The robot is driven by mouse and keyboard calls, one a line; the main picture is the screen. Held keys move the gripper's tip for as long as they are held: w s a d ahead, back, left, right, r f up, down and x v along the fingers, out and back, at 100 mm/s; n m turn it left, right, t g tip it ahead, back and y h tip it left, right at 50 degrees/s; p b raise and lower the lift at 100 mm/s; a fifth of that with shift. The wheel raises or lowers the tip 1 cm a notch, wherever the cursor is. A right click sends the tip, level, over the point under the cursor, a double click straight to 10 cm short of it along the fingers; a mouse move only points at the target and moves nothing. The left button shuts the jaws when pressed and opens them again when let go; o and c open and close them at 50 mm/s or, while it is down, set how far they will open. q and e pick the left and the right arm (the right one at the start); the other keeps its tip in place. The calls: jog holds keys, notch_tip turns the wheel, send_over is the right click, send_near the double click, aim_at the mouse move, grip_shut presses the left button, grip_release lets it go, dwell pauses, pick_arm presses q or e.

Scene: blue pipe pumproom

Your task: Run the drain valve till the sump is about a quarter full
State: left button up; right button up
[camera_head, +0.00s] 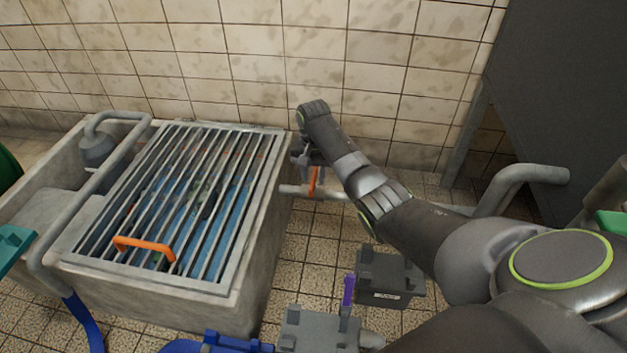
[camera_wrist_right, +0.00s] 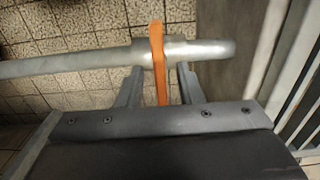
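The sump is a concrete basin (camera_head: 255,262) under a metal bar grate (camera_head: 190,128) with an orange handle (camera_head: 143,246). Blue shows between the bars; the water level cannot be read. The drain valve's orange lever (camera_head: 312,181) sits on a grey pipe (camera_head: 332,194) at the basin's right side. My right gripper (camera_head: 308,168) is at this lever, partly hidden by its own wrist. In the right wrist view the lever (camera_wrist_right: 158,55) stands between the two fingers (camera_wrist_right: 158,84), with a gap on each side. My left gripper is out of view.
A bent grey pipe (camera_head: 62,278) runs over the basin's left side. Dark grey boxes (camera_head: 388,279) and a blue item (camera_head: 215,345) stand on the floor in front. A tiled wall (camera_head: 250,60) is behind, and a dark panel (camera_head: 560,90) at right.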

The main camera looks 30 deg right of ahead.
jog(key=shift+f, duration=0.35)
jog(key=shift+c, duration=0.3)
grip_shut()
